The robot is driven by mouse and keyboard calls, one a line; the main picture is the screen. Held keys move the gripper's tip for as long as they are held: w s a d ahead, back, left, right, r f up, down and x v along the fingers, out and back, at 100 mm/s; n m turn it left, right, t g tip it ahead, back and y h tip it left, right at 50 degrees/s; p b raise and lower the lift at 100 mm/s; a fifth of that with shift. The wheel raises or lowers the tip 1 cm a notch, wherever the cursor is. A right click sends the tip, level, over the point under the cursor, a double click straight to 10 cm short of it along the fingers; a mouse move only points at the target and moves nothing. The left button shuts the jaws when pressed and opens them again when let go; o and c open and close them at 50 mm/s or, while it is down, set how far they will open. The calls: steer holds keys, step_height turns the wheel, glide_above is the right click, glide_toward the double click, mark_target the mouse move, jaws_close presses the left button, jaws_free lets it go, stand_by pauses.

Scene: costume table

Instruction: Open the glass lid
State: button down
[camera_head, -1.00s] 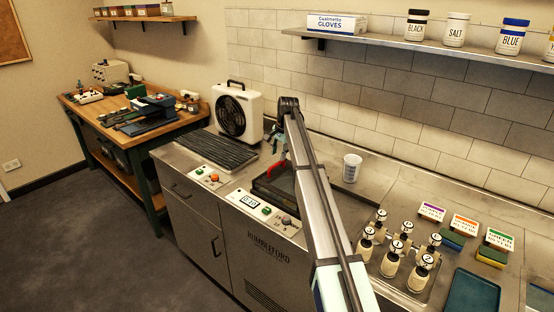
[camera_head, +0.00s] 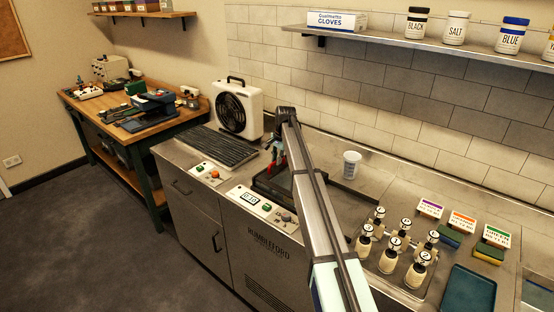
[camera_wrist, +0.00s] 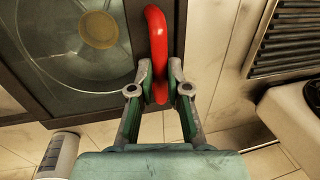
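The glass lid (camera_wrist: 60,50) has a dark frame and fills the upper left of the wrist view; a round yellowish shape shows through its glass. In the head view the dark framed unit (camera_head: 263,190) is set in the steel counter, partly hidden by my arm. The red handle (camera_wrist: 156,32) stands at the lid's side edge and also shows in the head view (camera_head: 282,160). My gripper (camera_wrist: 160,82) has its two fingers on either side of the handle and looks closed on it. I cannot tell whether the lid is raised at all.
A ribbed dark tray (camera_head: 222,150) and a white fan (camera_head: 239,108) stand left of the lid. A white cup (camera_head: 351,165) stands to its right; bottles (camera_head: 397,247) are farther right. A control panel (camera_head: 248,200) lies in front, and a tiled wall (camera_head: 400,120) behind.

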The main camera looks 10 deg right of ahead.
steer(key=s+d+b, duration=0.2)
steer(key=s+d, duration=1.2)
steer(key=s, duration=0.2)
steer(key=c, duration=1.1)
jaws_free()
steer(key=shift+c, duration=0.2)
step_height(320, 180, up, 12)
steer(key=s+d, duration=0.1)
steer(key=shift+s+d, duration=0.35)
steer(key=shift+s, duration=0.05)
steer(key=shift+f, duration=0.1)
